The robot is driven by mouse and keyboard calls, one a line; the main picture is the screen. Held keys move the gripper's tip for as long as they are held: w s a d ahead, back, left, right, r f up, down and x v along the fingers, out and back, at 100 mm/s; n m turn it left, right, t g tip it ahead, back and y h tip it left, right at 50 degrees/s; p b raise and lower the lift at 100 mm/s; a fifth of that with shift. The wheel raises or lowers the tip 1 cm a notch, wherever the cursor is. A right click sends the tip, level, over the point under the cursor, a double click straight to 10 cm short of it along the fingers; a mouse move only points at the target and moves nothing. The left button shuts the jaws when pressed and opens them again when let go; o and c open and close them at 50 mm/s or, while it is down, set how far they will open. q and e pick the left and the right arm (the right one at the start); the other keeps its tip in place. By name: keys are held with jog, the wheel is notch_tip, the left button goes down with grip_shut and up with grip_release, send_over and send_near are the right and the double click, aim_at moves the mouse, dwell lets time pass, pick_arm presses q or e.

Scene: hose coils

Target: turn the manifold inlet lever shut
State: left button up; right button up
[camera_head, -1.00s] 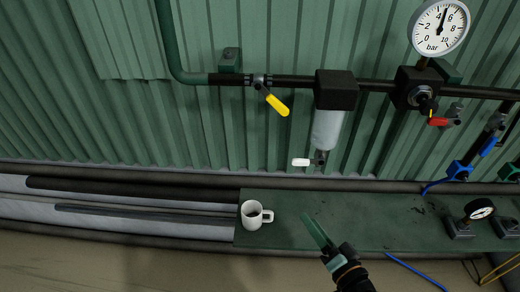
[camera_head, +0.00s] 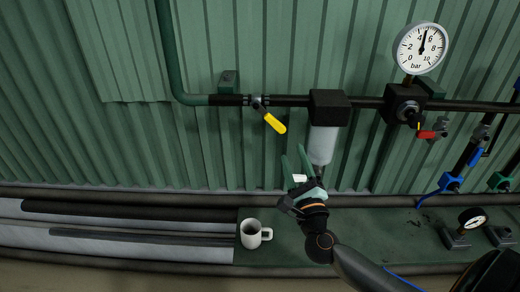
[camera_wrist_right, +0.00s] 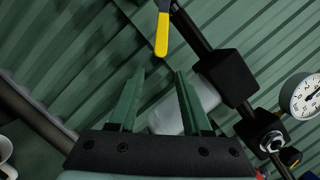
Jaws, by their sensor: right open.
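A yellow lever (camera_head: 275,123) sits on a valve of the dark horizontal pipe, left of the filter, and slants down to the right. It also shows at the top of the right wrist view (camera_wrist_right: 162,34). A red lever (camera_head: 428,134) is on the pipe right of the gauge block. No label shows which one is the manifold inlet lever. My right gripper (camera_head: 293,152) is open, its green fingers pointing up, just below the yellow lever and apart from it. In the wrist view the gap between the fingers (camera_wrist_right: 160,72) is empty. My left gripper is not in view.
A filter with a clear bowl (camera_head: 323,142) hangs close right of my right gripper. A round pressure gauge (camera_head: 421,48) is above the pipe. Blue levers (camera_head: 476,157) are further right. A white mug (camera_head: 254,233) stands on the green bench (camera_head: 285,245). The wall left of the lever is clear.

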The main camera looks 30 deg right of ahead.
aim_at(284, 132)
jog(key=shift+x, duration=3.5)
jog(key=shift+w, duration=0.15)
grip_shut()
